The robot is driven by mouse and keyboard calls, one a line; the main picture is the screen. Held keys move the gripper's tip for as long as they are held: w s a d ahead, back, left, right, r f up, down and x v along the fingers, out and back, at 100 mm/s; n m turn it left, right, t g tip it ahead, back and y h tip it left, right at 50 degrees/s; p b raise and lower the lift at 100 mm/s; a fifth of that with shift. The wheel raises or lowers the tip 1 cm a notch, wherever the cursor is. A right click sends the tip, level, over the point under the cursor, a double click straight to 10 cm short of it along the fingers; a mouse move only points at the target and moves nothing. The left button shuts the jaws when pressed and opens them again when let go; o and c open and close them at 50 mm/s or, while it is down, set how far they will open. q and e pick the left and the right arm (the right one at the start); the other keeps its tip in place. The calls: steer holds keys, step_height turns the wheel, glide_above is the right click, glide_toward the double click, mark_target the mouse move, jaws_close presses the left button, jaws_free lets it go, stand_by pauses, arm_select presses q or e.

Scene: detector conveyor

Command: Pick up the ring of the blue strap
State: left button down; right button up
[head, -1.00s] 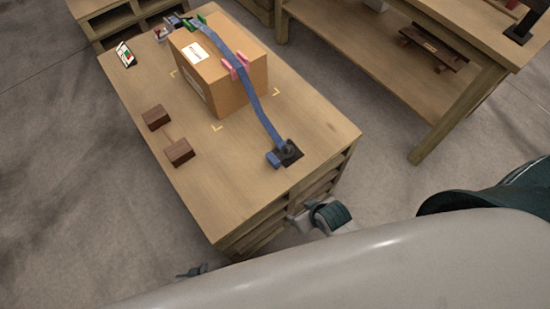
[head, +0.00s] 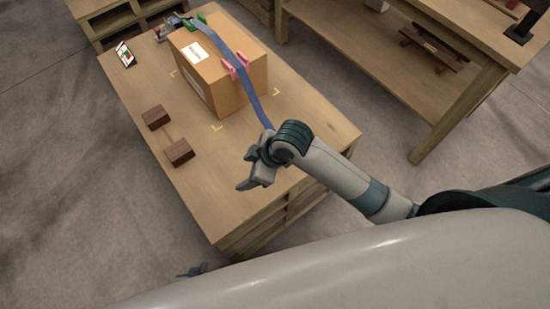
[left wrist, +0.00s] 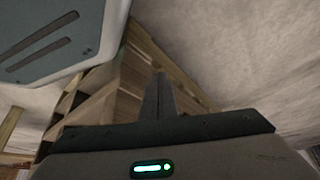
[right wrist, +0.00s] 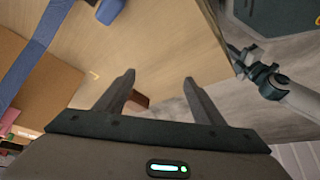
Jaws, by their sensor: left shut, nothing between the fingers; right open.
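The blue strap (head: 230,58) runs over the cardboard box (head: 240,90) and down its near side. In the head view its near end, with the ring area and dark anchor, is hidden behind my right gripper (head: 249,184). In the right wrist view the strap (right wrist: 38,52) crosses at left, and a separate blue end piece (right wrist: 110,9) shows at the top edge; I cannot make out a ring there. My right gripper (right wrist: 158,80) is open and empty above the table. My left gripper (head: 189,271) is low beside the table, shut and empty, also in the left wrist view (left wrist: 158,77).
Another workbench (head: 480,40) stands at right. The table's near left part is clear.

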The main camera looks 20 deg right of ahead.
steer(key=w+d+r+n+g+h, duration=0.3)
steer(key=w+d+r+n, duration=0.3)
steer(key=d+r+n, duration=0.3)
steer(key=shift+d+r+n+h, duration=0.15)
steer(key=shift+d+n+h, duration=0.25)
steer(key=shift+h, duration=0.5)
arm_select(q)
steer(key=shift+s, duration=0.1)
arm_select(e)
steer(key=shift+d, duration=0.1)
